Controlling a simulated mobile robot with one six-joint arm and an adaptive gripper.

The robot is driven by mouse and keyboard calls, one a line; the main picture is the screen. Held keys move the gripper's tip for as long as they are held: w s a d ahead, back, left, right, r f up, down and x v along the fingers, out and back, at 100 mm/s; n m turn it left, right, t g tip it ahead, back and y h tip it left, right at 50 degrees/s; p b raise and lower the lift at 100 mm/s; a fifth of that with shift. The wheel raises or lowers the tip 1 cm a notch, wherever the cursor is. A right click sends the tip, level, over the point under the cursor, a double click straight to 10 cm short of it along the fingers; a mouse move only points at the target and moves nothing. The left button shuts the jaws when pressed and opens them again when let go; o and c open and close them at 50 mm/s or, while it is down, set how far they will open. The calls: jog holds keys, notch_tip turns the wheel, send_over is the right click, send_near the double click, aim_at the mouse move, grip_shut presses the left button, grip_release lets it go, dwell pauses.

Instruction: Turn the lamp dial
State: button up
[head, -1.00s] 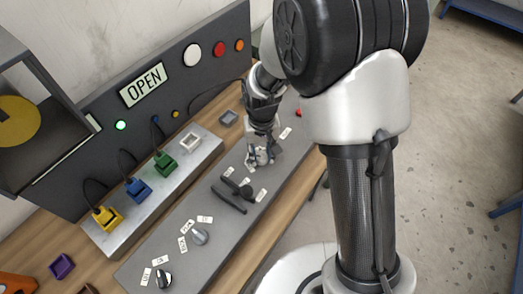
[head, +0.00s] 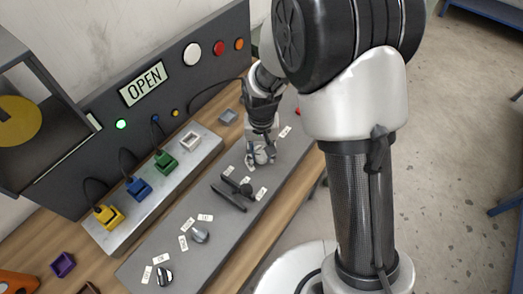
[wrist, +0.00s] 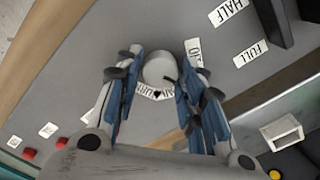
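A pale round dial (wrist: 158,69) stands on the grey panel, with small white labels around it. Most of their wording is covered or hard to read. My gripper (wrist: 160,72) is over this dial, with one blue-padded finger on each side. The fingertips lie against the dial's left and right edges, with no clear gap. In the head view my gripper (head: 262,157) reaches down to the panel's far half and hides most of the dial.
A black lever (head: 230,196) with labels sits close to my gripper on the near side. Behind the panel, a metal strip (head: 110,243) holds yellow, blue and green plugs.

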aim_at(262, 155)
jog(key=shift+o, duration=1.3)
jog(key=shift+r, duration=0.1)
notch_tip(262, 155, up, 12)
